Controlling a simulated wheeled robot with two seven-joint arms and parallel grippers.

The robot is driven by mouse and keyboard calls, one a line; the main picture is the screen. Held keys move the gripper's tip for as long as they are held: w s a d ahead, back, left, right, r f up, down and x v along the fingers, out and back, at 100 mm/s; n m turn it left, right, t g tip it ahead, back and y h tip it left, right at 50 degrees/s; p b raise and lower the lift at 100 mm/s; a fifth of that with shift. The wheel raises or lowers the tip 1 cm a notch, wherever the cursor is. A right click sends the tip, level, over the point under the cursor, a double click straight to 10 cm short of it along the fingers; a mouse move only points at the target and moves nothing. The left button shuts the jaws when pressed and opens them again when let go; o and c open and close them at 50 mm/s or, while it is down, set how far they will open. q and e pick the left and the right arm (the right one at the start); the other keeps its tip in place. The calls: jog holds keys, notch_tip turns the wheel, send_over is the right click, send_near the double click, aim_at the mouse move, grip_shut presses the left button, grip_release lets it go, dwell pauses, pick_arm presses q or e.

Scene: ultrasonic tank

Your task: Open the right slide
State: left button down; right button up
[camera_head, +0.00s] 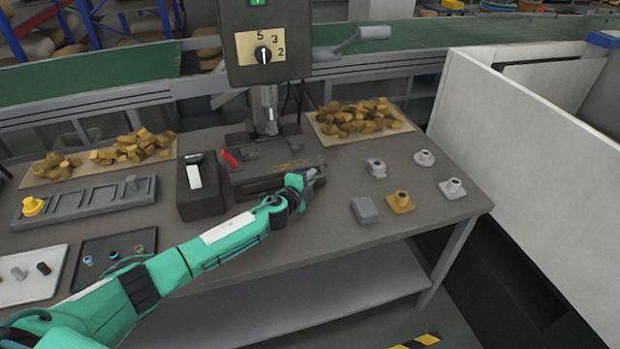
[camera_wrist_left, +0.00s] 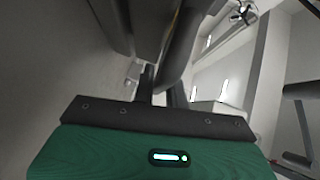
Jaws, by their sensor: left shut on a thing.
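A dark grey slide fixture (camera_head: 258,182) sits on the table below the machine column, with a red handle (camera_head: 229,158) at its left. My left gripper (camera_head: 314,177), on a green arm coming in from the left, is at the right end of this fixture. It is shut on a small grey part there, which looks like the handle of the right slide; the fingers hide most of it. In the left wrist view the two dark fingers (camera_wrist_left: 161,92) reach up towards a grey cylindrical part (camera_wrist_left: 182,45). How far the slide stands open is not clear. My right gripper is not in view.
A control box with a dial (camera_head: 263,54) hangs above the fixture. A black box with a white switch (camera_head: 199,185) stands left of it. Several small fittings, including a yellow one (camera_head: 400,202), stand to the right. A white wall panel (camera_head: 530,150) bounds the right side.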

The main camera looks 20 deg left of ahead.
pick_arm(q)
jog(key=s+d, duration=0.3)
jog(key=s, duration=0.2)
jog(key=s+d+p, duration=0.1)
jog(key=s+d, duration=0.2)
jog(key=s, duration=0.2)
jog(key=s+d+p, duration=0.1)
jog(key=s+d, duration=0.3)
jog(key=s, duration=0.1)
jog(key=shift+s+d, duration=0.45)
jog(key=shift+s, duration=0.2)
jog(key=c, duration=1.4)
grip_release()
jog(key=shift+w+a, duration=0.1)
jog(key=shift+w, duration=0.05)
jog(key=shift+c, duration=0.2)
jog(key=b+v, duration=0.2)
jog(key=v, duration=1.1)
jog(key=shift+s, duration=0.4)
